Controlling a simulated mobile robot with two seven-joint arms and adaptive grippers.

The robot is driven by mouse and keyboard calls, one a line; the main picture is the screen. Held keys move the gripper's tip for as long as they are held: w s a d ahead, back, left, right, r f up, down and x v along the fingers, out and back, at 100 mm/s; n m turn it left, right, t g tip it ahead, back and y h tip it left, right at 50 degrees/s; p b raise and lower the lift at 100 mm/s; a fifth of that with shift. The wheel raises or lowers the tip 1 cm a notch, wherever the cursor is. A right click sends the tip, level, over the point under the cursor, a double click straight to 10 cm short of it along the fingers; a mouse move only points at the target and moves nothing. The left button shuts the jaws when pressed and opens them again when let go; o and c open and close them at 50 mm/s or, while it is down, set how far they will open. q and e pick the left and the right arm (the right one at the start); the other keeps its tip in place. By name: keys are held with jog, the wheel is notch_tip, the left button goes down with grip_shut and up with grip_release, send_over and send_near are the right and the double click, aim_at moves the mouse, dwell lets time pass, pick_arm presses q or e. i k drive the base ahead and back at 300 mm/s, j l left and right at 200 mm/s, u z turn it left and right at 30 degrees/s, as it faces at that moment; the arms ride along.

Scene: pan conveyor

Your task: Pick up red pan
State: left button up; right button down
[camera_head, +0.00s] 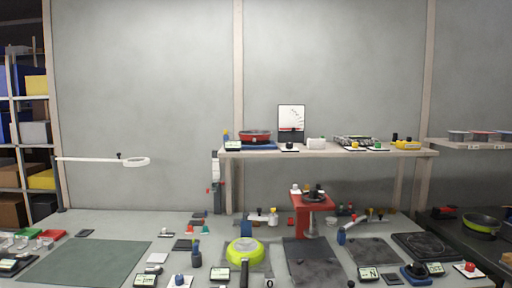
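A red pan (255,136) with a dark interior sits on a blue base on the left part of the raised shelf (330,152). Its handle cannot be made out. A yellow-green pan (246,250) stands on the table below, with its dark handle pointing toward the front edge. Neither of my grippers shows in the head view.
The table holds several small devices, dark mats and a green mat (85,262) at left. A red stand (312,204) rises under the shelf. A white lamp arm (105,160) juts from the left. Another green-rimmed pan (481,224) sits on the dark surface at right.

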aim_at(251, 136)
jog(key=i+j, duration=0.3)
jog(key=i, duration=0.2)
jog(key=i+j, duration=0.25)
jog(key=i, duration=0.25)
